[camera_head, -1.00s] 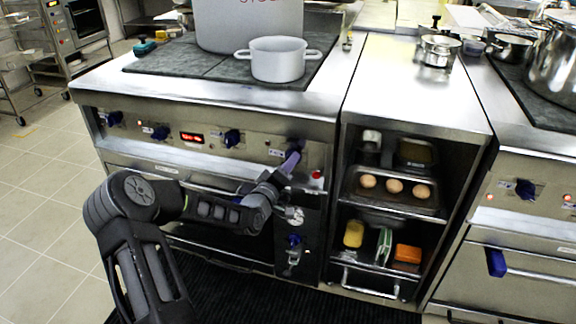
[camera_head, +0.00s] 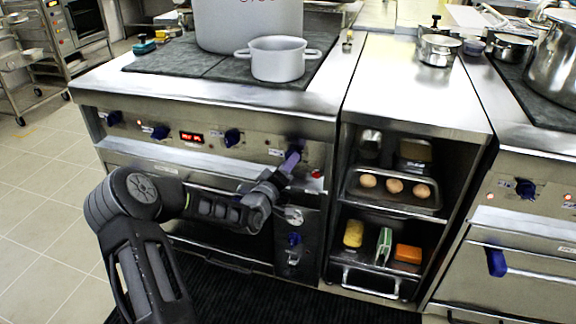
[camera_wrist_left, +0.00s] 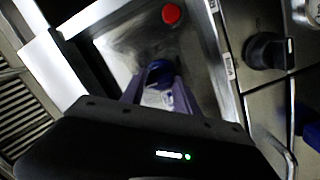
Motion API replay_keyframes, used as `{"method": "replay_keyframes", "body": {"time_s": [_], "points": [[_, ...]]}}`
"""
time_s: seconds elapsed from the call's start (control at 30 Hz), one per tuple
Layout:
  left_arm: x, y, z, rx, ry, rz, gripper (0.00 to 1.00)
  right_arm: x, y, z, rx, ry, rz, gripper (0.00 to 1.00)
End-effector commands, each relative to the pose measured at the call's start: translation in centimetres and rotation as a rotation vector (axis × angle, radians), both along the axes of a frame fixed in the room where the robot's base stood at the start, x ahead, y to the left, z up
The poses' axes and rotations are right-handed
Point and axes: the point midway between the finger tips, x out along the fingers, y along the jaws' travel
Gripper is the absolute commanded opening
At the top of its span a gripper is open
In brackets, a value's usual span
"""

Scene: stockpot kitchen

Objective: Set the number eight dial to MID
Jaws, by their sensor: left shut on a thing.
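A blue dial (camera_head: 297,143) sits at the right end of the front panel of the left stove, beside a red button. My left gripper (camera_head: 291,160) reaches up to it, its purple fingers on the dial. In the left wrist view the dial (camera_wrist_left: 159,70) is between the two fingers of the left gripper (camera_wrist_left: 158,92), which is shut on it. The fingers cover much of the dial, so its pointer and setting cannot be read. Its number label is too small to read. My right gripper is out of view.
Other blue dials (camera_head: 232,137) and a red display (camera_head: 192,137) line the panel. The red button (camera_wrist_left: 171,14) is close to the gripped dial. A gauge (camera_head: 294,215) and another blue knob (camera_head: 294,239) are below. A pot (camera_head: 277,62) stands on the stove top.

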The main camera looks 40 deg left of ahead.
Motion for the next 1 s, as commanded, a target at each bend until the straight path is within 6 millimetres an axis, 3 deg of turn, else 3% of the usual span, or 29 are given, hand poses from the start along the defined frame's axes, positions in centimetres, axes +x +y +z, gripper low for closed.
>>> {"method": "replay_keyframes", "body": {"time_s": [0.47, 1.0], "points": [[0.0, -0.1, -0.1, 0.331, 0.114, 0.0, 0.0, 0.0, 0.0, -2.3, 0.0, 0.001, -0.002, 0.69], [0.0, -0.2, -0.2, 0.814, 0.282, 0.001, 0.0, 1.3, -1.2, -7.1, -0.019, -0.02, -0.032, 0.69]]}}
